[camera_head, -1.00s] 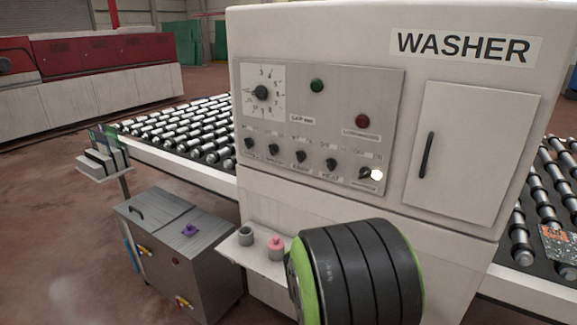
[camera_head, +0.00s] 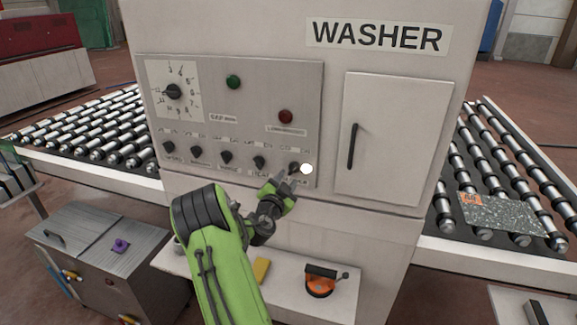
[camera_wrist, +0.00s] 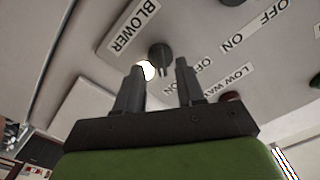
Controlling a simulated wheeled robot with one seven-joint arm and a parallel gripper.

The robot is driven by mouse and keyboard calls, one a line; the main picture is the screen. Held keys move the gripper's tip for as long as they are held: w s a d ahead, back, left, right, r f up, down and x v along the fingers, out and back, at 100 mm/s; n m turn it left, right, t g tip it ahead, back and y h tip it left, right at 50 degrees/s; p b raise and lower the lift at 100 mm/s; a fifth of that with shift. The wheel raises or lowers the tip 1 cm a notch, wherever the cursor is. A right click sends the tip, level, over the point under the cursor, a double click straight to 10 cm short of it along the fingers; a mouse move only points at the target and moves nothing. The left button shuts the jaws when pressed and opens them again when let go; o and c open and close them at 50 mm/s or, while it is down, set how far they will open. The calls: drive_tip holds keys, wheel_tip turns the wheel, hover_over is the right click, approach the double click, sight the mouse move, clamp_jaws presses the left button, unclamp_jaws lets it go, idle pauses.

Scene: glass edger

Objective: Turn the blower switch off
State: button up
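The blower switch (camera_head: 294,168) is the rightmost black knob in the lower row on the washer's control panel (camera_head: 265,75). In the wrist view the black knob (camera_wrist: 160,54) sits beside the BLOWER label (camera_wrist: 135,25), with OFF and ON labels to its right. My gripper (camera_head: 283,184) is just below and in front of the knob in the head view. In the wrist view its two dark fingers are apart with nothing between them, and the knob is beyond the gap between the tips (camera_wrist: 163,66). Whether they touch it is unclear.
A bright white spot (camera_head: 306,169) shows beside the knob. Other black knobs (camera_head: 227,157) line up to its left. A cabinet door with a handle (camera_head: 352,147) is to the right. A shelf (camera_head: 339,310) below holds an orange-and-black tool (camera_head: 320,282) and a yellow block (camera_head: 261,270).

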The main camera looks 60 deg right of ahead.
sight(291, 172)
drive_tip(key=d, duration=0.2)
drive_tip(key=d+p, duration=0.1)
drive_tip(key=shift+w+d, duration=0.3)
drive_tip(key=shift+d, duration=0.1)
clamp_jaws()
